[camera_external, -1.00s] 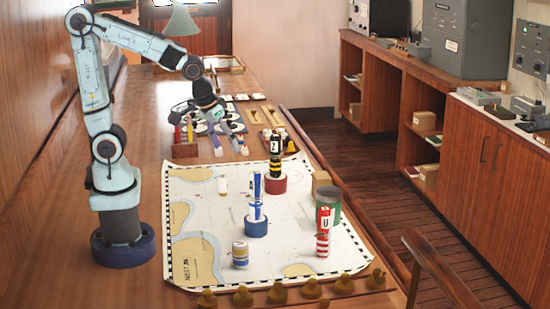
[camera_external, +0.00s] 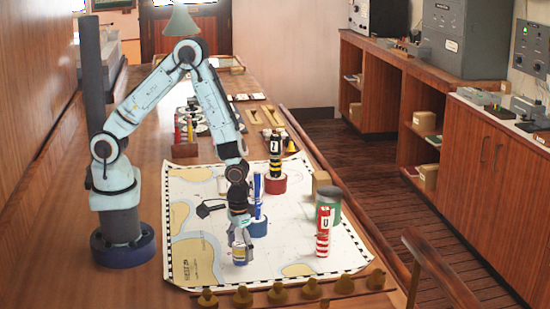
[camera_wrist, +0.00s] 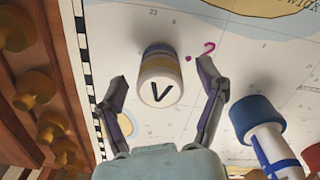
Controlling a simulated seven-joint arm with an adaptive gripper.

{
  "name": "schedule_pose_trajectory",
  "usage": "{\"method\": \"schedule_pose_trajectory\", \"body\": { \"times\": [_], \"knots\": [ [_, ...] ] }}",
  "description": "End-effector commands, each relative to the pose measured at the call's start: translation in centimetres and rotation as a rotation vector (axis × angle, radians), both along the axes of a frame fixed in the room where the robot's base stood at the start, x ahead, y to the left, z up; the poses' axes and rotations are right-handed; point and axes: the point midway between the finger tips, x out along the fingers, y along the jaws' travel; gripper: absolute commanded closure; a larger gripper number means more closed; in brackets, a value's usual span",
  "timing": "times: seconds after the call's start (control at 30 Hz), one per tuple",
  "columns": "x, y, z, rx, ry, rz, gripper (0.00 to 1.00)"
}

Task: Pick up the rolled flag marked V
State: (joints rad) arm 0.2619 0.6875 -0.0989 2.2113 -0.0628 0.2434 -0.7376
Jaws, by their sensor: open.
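The rolled flag marked V (camera_wrist: 160,78) is a short cylinder with white, tan and blue bands, standing on the chart. The wrist view shows a black V on its near end. In the external view the flag (camera_external: 239,255) is partly covered by my fingers. My gripper (camera_wrist: 166,85) is open, one finger on each side of the flag, with visible gaps. In the external view my gripper (camera_external: 241,243) points down over the flag. I cannot tell whether the fingers reach below its top.
A blue-and-white rolled flag on a blue base (camera_external: 257,228) stands close behind my gripper. A red-and-white roll marked U (camera_external: 323,232) stands right, beside a green canister (camera_external: 332,197). A black-and-yellow roll (camera_external: 275,155) is farther back. Brass knobs (camera_external: 243,297) line the front edge.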

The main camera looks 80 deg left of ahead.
Motion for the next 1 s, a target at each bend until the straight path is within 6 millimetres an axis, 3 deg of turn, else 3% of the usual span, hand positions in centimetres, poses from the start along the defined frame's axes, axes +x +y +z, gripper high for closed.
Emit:
{"method": "schedule_pose_trajectory", "body": {
  "times": [0.33,0.5,0.53,1.0],
  "knots": [
    [0.01,0.00,-0.66,0.000,-0.001,0.000,0.32],
    [0.01,0.01,-0.65,0.000,0.000,0.000,0.85],
    [0.00,0.01,-0.65,0.000,0.000,0.000,0.87],
    [0.04,-0.01,0.10,-0.001,-0.001,0.000,0.88]
  ]
}}
